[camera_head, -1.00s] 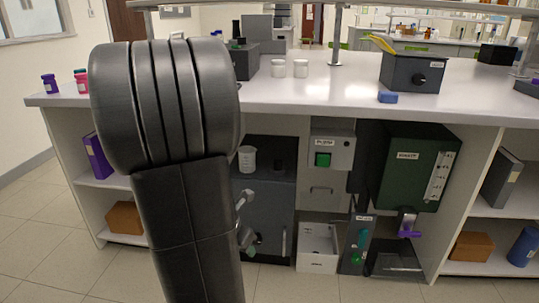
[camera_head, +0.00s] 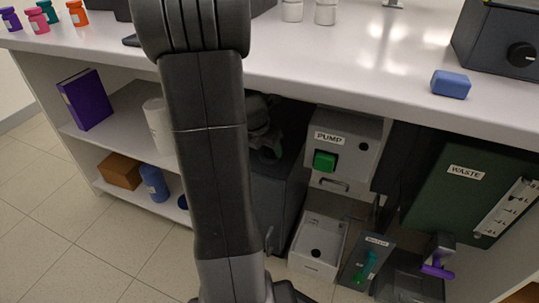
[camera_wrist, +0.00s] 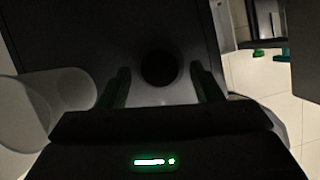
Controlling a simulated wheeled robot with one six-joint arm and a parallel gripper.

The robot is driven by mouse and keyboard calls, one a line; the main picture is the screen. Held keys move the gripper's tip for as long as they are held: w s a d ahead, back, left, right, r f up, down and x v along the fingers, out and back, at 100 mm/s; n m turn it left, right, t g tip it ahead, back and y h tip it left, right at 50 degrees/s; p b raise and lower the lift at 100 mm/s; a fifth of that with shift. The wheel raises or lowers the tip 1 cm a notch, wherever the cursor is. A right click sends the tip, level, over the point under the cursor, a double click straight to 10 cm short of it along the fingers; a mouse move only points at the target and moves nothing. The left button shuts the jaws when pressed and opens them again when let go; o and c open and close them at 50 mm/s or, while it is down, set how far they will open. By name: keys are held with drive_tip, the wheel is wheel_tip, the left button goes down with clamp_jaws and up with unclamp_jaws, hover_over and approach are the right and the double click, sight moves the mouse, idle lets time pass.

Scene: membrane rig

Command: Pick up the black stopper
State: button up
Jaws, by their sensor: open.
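The black stopper (camera_wrist: 158,67) is a dark round shape on a grey surface in the wrist view. It lies between the two green-tinted fingers of my gripper (camera_wrist: 160,76), with a gap on each side. The gripper is open and holds nothing. In the head view my arm covers much of this part of the cabinet, and I cannot make out the stopper there.
A translucent beaker (camera_wrist: 62,98) stands close beside my left finger in the wrist view. The countertop (camera_head: 370,65) overhangs the cabinet.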

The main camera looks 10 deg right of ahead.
drive_tip(key=shift+w+d+f, duration=0.3)
drive_tip(key=shift+w+d, duration=0.2)
drive_tip(key=shift+f+b, duration=0.25)
drive_tip(key=shift+b, duration=0.3)
drive_tip(key=shift+c, duration=0.5)
drive_tip(key=c, duration=1)
drive_tip(key=shift+o, duration=0.2)
drive_tip(key=shift+r+p, duration=0.25)
drive_tip(key=shift+p, duration=0.1)
drive_tip(key=shift+r, duration=0.2)
drive_tip(key=s+a+p, duration=0.2)
drive_tip(key=s+a, duration=1)
drive_tip(key=shift+s+a+p, duration=0.3)
drive_tip(key=shift+s+a, duration=0.05)
drive_tip(key=shift+a, duration=0.05)
drive_tip(key=shift+f, duration=0.1)
